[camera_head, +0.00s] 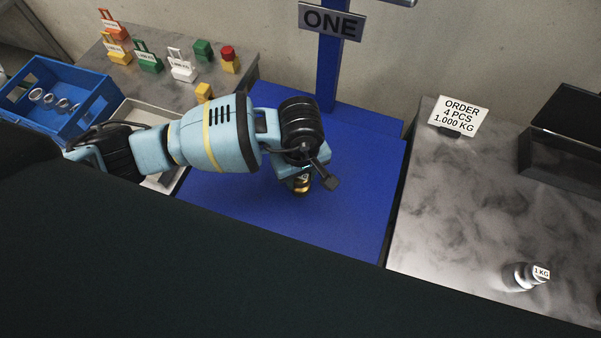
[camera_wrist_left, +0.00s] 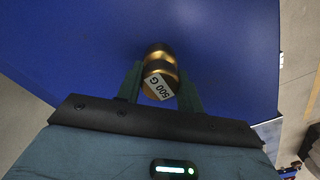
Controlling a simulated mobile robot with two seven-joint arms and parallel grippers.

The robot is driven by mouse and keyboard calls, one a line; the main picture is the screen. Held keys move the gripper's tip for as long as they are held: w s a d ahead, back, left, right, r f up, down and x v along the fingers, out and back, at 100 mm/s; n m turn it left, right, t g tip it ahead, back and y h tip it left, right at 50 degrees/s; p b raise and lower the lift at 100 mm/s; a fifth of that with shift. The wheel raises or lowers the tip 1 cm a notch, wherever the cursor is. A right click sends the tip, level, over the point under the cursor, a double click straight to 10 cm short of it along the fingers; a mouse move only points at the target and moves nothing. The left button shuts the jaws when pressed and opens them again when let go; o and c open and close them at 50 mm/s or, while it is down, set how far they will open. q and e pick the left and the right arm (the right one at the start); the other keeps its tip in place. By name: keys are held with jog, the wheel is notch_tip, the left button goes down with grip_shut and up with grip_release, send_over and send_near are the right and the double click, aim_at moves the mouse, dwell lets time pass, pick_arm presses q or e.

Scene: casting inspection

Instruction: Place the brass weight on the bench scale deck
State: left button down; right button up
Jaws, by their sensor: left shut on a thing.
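The brass weight (camera_head: 301,186) shows just below my left gripper (camera_head: 298,176) in the head view, over the blue bench scale deck (camera_head: 235,205). In the left wrist view the brass weight (camera_wrist_left: 159,57) carries a "500 G" label and sits between the two fingers of my left gripper (camera_wrist_left: 161,82), which is shut on it. The blue deck (camera_wrist_left: 225,60) fills the background there. I cannot tell whether the weight's base touches the deck. My right gripper is not in view.
A blue post with a "ONE" sign (camera_head: 332,22) stands at the deck's back. Left are a blue crate (camera_head: 88,128), a pale tray (camera_head: 150,113) and coloured tagged items.

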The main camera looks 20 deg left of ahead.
pick_arm(q)
jog(key=shift+f, duration=0.15)
jog(key=c, duration=0.9)
grip_release()
jog(key=shift+r, duration=0.45)
notch_tip(320, 180, up, 12)
jog(key=p, duration=0.1)
jog(key=shift+f, duration=0.25)
